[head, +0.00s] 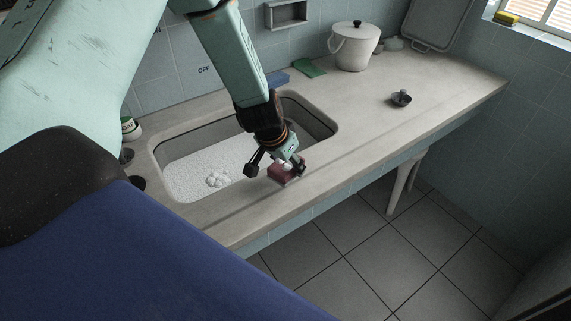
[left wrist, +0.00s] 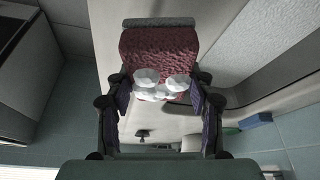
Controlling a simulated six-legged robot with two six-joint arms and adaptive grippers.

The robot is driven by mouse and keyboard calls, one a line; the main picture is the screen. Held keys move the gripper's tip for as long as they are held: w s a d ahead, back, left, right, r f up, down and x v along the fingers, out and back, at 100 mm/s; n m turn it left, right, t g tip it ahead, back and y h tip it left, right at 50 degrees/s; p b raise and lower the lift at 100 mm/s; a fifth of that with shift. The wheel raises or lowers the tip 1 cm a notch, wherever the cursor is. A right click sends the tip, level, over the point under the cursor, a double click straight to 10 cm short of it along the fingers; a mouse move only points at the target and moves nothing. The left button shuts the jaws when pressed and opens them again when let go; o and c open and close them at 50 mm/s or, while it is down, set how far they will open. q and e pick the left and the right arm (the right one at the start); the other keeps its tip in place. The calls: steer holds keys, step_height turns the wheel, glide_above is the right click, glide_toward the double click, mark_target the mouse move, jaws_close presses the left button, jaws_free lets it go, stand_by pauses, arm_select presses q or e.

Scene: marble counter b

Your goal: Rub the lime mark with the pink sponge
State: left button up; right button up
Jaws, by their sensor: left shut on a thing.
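The pink sponge (head: 282,177) is dark pink with a grey layer along one edge, and it is held in my left gripper (head: 288,167). It is at the front strip of the counter, by the sink's near right corner. I cannot tell whether it touches the counter. In the left wrist view the sponge (left wrist: 160,48) sits between the two fingers of the left gripper (left wrist: 160,104), with white foam blobs (left wrist: 147,78) on it. I see no lime mark in either view; the sponge and gripper may hide it. My right gripper is not in view.
The sink (head: 180,178) holds white foam. A white lidded pot (head: 354,48), a green cloth (head: 310,67) and a blue block (head: 278,78) stand at the back. A dark plug-like thing (head: 401,98) lies at right. The counter between is clear.

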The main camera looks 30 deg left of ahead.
arm_select(q)
step_height(320, 180, up, 2)
steer(key=shift+w+p, duration=0.15)
steer(key=shift+p, duration=0.55)
steer(key=r+p, duration=0.2)
steer(key=r, duration=0.1)
steer(key=shift+s, duration=0.2)
steer(key=shift+f, duration=0.1)
steer(key=shift+w+a+f, duration=0.1)
